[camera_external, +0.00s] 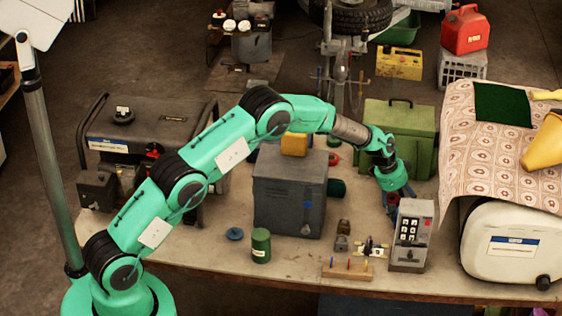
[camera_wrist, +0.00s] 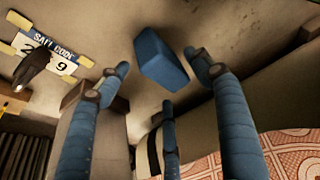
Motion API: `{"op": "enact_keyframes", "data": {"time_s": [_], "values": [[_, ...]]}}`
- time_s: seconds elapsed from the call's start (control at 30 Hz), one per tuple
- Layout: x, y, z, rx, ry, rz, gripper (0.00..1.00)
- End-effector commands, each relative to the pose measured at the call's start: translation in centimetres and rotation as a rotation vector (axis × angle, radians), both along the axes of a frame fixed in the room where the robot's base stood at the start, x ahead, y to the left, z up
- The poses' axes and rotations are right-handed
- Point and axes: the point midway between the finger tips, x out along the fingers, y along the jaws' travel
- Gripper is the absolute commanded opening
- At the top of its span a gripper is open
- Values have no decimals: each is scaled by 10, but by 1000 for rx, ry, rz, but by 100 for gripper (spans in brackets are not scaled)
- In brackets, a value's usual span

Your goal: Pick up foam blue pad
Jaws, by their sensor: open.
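The blue pad (camera_wrist: 161,58) is a small block on the tabletop in the wrist view, beyond my fingertips and between their directions. My gripper (camera_wrist: 160,78) has its blue fingers spread apart with nothing between them, and a gap shows between the fingers and the pad. In the external view my gripper (camera_external: 398,194) points down over the table, behind the grey keypad box. The pad cannot be made out there; the keypad box and my gripper block that spot.
The keypad box (camera_external: 410,235) stands close in front of my gripper. A green case (camera_external: 398,130) is behind it. A patterned cloth (camera_external: 468,130) over a white container (camera_external: 512,250) is to the right. A numbered plate (camera_wrist: 45,45) lies left in the wrist view.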

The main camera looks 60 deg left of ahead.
Motion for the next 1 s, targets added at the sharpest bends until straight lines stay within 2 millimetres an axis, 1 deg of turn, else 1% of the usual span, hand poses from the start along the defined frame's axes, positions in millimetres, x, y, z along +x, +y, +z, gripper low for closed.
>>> {"op": "enact_keyframes", "data": {"time_s": [0.37, 0.5, 0.57, 0.8, 1.0], "values": [[1, -1, -1, 0, -1, 0, 66], [2, -1, -4, -1, -1, 0, 66], [2, -2, -8, -1, -1, 0, 66], [6, -7, -31, 0, 2, 1, 66], [12, -11, -46, -1, -1, 0, 66]]}}
